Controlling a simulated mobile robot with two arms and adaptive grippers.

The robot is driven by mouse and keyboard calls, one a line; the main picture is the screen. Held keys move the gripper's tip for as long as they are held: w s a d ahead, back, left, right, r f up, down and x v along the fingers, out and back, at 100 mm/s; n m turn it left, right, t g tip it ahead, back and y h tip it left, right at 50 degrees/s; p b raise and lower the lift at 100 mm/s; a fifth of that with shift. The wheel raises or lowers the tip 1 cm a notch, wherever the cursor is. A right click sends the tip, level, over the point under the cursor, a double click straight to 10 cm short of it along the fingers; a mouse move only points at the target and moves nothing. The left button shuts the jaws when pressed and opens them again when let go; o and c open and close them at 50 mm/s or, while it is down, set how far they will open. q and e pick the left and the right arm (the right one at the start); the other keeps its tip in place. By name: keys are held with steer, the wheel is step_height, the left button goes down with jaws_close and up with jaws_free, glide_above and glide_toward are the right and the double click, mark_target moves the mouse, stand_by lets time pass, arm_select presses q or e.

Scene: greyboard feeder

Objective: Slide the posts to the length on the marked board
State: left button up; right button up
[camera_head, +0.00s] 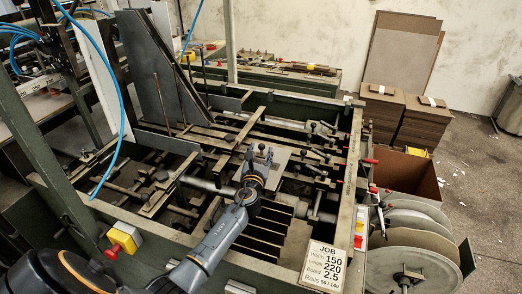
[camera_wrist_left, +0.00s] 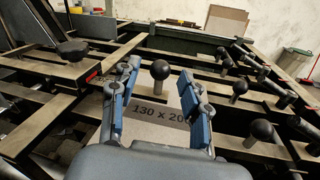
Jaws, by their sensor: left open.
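A grey board (camera_head: 277,172) lies in the feeder frame, and in the left wrist view the marked board (camera_wrist_left: 150,122) shows the print "130 x 20", its end hidden by a finger. My left gripper (camera_head: 259,160) is open above this board; it also shows in the left wrist view (camera_wrist_left: 160,82). A post with a black ball knob (camera_wrist_left: 160,69) shows between its two blue-padded fingers; I cannot tell whether it is between them or beyond. More black-knobbed posts stand to the right, one knob (camera_wrist_left: 239,88) farther and another (camera_wrist_left: 262,129) nearer. My right gripper is not in view.
A job card (camera_head: 324,265) at the feeder's front corner reads width 150, length 220, board 2.5. Green frame walls, rails and red-handled clamps (camera_head: 369,161) surround the board. Tall dark plates (camera_head: 150,70) stand behind left. Board stacks (camera_head: 420,123) and reels (camera_head: 405,250) stand right.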

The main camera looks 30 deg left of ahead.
arm_select(q)
steer(key=shift+w+a, duration=0.25)
steer(key=shift+w, duration=0.45)
steer(key=shift+c, duration=0.4)
